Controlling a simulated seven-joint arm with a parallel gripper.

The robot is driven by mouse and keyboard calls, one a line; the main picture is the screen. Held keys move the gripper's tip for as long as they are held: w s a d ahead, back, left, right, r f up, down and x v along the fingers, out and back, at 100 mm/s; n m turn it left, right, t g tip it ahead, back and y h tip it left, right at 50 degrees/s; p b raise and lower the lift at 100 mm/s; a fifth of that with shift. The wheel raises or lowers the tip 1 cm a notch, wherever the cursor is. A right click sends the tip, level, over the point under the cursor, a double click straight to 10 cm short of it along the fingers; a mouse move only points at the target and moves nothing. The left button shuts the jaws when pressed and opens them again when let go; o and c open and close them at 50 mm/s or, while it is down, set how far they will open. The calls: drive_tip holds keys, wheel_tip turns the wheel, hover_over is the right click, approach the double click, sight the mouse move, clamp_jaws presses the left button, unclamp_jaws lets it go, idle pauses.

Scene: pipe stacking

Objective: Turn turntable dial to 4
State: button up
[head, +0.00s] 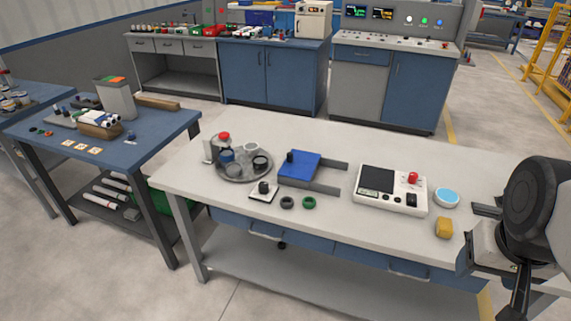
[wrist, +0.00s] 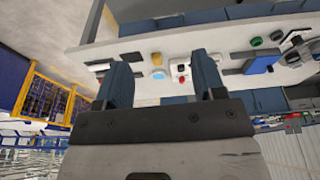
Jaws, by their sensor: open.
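The grey round turntable (head: 243,176) stands at the left of the light worktable, with several cups and small parts on it. It shows partly at the right edge of the wrist view. In front of it is a black dial knob (head: 264,187) on a white square plate, apart from the turntable. Its numbers and pointer are too small to read. My gripper (head: 479,226) is at the right end of the table, far from the dial. In the wrist view my gripper (wrist: 160,61) has its two fingers apart, with nothing between them.
Between gripper and dial are a yellow block (head: 444,228), a light-blue disc (head: 446,197), a control box (head: 391,190) with a red button, and a blue fixture (head: 300,167) with grey rails. Black (head: 287,202) and green (head: 309,202) rings lie near the front edge.

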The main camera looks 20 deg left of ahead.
drive_tip(key=w+a+r+n, duration=0.1)
drive_tip(key=w+a+n, duration=0.55)
drive_tip(key=w, duration=0.75)
drive_tip(key=n+g, duration=0.3)
drive_tip(key=n, duration=1.1)
hover_over(263, 184)
drive_tip(key=shift+m, duration=0.25)
drive_tip(key=f, duration=2.2)
drive_tip(key=shift+d+f, duration=0.2)
drive_tip(key=shift+d, duration=0.05)
drive_tip(key=shift+a+f, duration=0.25)
drive_tip(key=shift+a, duration=0.05)
drive_tip(key=shift+f, duration=0.1)
drive_tip(key=shift+f, duration=3.8)
drive_tip(key=c, duration=0.9)
